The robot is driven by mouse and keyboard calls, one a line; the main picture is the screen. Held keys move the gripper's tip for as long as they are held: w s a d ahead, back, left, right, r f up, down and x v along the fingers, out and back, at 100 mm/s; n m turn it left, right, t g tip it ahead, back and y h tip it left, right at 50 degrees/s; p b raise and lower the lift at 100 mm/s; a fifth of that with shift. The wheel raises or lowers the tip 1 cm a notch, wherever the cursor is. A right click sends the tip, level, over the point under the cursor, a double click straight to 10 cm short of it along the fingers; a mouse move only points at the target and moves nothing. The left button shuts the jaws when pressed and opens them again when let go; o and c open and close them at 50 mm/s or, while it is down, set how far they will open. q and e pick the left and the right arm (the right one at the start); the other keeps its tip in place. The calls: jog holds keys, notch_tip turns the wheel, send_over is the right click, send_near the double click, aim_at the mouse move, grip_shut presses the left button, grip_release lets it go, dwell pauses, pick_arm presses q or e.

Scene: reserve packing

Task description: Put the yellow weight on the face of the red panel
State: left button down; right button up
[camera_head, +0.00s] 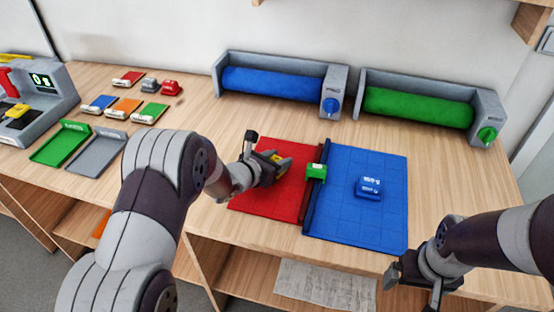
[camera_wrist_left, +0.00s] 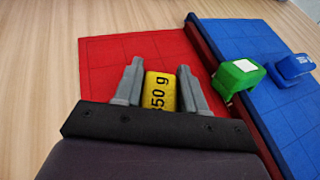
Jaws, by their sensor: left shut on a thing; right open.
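The yellow weight (camera_wrist_left: 159,92), marked "50 g" as far as its label shows, is between the fingers of my left gripper (camera_wrist_left: 160,85). In the head view my left gripper (camera_head: 279,164) is over the red panel (camera_head: 262,204), and the weight is mostly hidden by the fingers. The red panel also fills the middle of the left wrist view (camera_wrist_left: 110,58). I cannot tell whether the weight touches the panel. My right gripper (camera_head: 416,284) is open and empty at the table's front right, apart from the panels.
A green weight (camera_head: 316,172) sits at the seam between the red panel and the blue panel (camera_head: 350,222). A blue weight (camera_head: 369,188) is on the blue panel. Blue (camera_head: 272,84) and green (camera_head: 418,106) rolls stand behind. Green (camera_head: 62,143) and grey (camera_head: 97,153) trays are at left.

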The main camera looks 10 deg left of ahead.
pick_arm(q)
jog(key=c, duration=0.6)
grip_release()
jog(key=shift+c, duration=0.2)
